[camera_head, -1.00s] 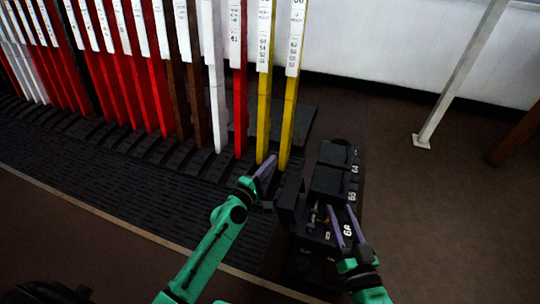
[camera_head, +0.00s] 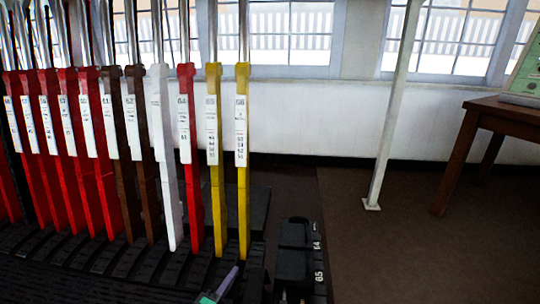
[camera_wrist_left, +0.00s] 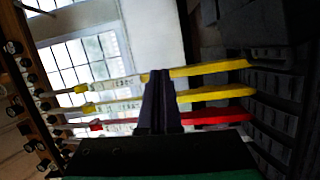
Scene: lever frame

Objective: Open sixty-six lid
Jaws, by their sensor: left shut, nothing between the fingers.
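The black lidded boxes (camera_head: 293,266) stand at the bottom centre of the head view. White numbers 64 and 65 show along their right side. The sixty-six lid is below the picture edge, out of sight. My right gripper is out of view.
A yellow lever labelled 66 (camera_head: 243,205) ends the lever row, with another yellow lever (camera_head: 217,205) and a red lever (camera_head: 192,200) to its left. A white post (camera_head: 388,130) and wooden table (camera_head: 500,118) stand right. Brown floor between is clear.

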